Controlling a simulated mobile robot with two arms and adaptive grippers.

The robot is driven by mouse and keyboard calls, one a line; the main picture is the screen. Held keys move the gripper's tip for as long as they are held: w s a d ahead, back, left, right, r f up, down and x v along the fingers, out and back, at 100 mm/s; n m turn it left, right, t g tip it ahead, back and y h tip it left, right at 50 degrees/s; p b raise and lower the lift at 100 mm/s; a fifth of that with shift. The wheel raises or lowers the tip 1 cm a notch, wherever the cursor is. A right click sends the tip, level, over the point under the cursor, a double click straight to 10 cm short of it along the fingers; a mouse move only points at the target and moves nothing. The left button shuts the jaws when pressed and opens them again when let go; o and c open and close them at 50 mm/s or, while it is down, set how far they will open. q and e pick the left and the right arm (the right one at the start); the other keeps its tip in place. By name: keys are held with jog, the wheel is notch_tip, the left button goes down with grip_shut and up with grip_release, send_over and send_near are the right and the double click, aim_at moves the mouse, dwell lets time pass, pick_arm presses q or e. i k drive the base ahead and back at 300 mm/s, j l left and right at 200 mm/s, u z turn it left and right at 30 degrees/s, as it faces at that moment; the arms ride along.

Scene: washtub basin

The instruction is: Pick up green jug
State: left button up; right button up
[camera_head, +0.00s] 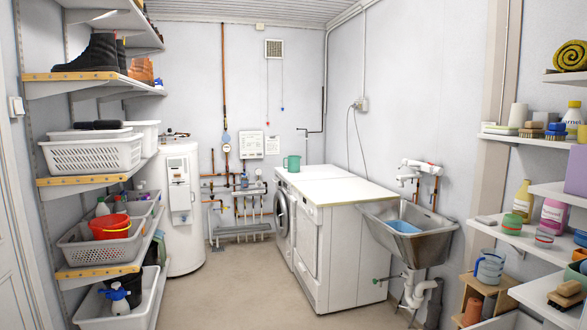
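A green jug (292,163) stands upright on the white top of the washing machines, at the far left end near the back wall. It is small in this view and looks free of other things around it. Neither of my grippers shows in the head view.
Two white machines (318,243) stand side by side, with a metal sink (409,233) to their right. Loaded shelves line the left wall, with a white basket (95,154), and the right wall (524,237). The floor (245,287) in the middle is clear.

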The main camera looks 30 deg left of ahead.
aim_at(294, 161)
jog(key=i+j+u, duration=0.25)
jog(key=i+u, duration=0.7)
jog(key=i, duration=0.2)
jog(key=i+l+u, duration=0.2)
jog(key=i+u, duration=0.4)
jog(key=i, duration=2.4)
jog(key=i+z, duration=0.1)
jog(key=i, duration=1)
jog(key=i+j+z, duration=0.1)
jog(key=i, duration=1)
